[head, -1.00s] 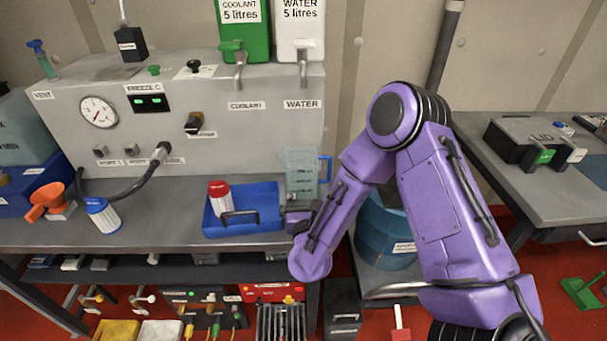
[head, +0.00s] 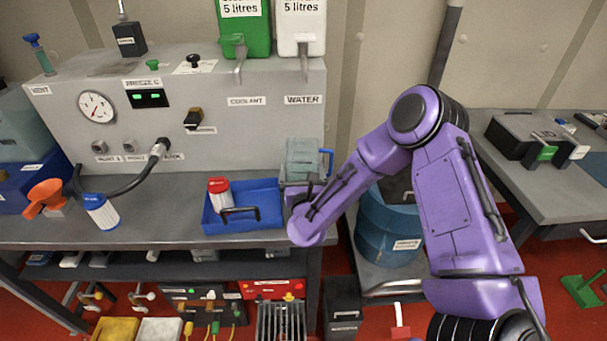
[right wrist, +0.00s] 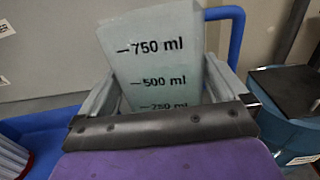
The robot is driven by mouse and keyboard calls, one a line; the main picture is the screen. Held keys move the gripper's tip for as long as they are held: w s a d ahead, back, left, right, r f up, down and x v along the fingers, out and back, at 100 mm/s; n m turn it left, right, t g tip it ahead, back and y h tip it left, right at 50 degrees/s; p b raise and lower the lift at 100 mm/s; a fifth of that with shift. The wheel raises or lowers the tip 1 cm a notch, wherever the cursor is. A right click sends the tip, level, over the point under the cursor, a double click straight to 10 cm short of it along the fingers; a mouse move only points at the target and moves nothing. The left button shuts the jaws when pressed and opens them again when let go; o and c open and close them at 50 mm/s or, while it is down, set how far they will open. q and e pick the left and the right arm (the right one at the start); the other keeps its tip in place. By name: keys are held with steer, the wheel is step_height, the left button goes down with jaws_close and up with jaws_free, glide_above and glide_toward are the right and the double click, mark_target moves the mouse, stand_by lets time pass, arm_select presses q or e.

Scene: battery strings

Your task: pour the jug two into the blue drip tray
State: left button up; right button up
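A translucent jug (head: 303,158) with a blue handle stands on the bench beside the right end of the blue drip tray (head: 268,197). In the right wrist view the jug (right wrist: 160,75) shows 750, 500 and 250 ml marks; no number naming it is legible. My right gripper (head: 298,195) is level with the jug. Its fingers (right wrist: 160,85) lie on either side of the jug, apart; whether they touch its walls is unclear. The tray has a black handle at its front and holds a white, red-capped bottle (head: 219,195). My left gripper is out of view.
A grey machine panel (head: 210,125) rises behind the bench. A blue drum (head: 388,230) stands right of the bench.

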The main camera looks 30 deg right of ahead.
mark_target(302, 162)
steer(key=shift+r+p, duration=1.2)
steer(key=shift+r, duration=0.85)
